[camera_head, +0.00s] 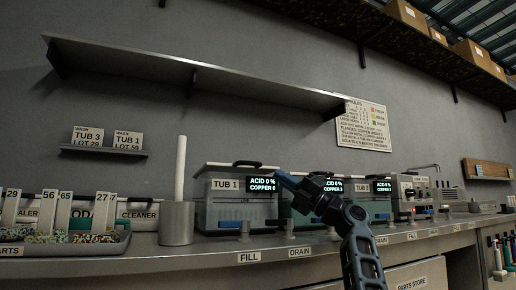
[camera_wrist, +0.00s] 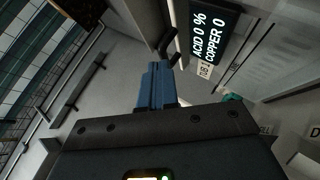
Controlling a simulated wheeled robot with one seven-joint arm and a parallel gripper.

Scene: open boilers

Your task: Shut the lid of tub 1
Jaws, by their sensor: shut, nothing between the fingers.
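Tub 1 (camera_head: 225,212) is a grey box on the counter with a "TUB 1" label and a lit display (camera_head: 262,184) reading acid 0 %. Its pale lid (camera_head: 225,169) with a black handle (camera_head: 240,163) shows along the top; I cannot tell exactly how far it stands open. My gripper (camera_head: 283,178) is at the right of tub 1's display, its blue fingers shut and empty. In the wrist view the shut fingers (camera_wrist: 154,85) point toward a black bar (camera_wrist: 167,43), apparently the handle, beside the display (camera_wrist: 208,35). Contact cannot be told.
More tubs, including tub 3 (camera_head: 362,187), stand to the right, partly behind my arm. A grey cylinder holding a pale rod (camera_head: 178,215) stands left of tub 1. A tray of parts (camera_head: 70,240) is farther left. A long shelf (camera_head: 180,72) hangs above.

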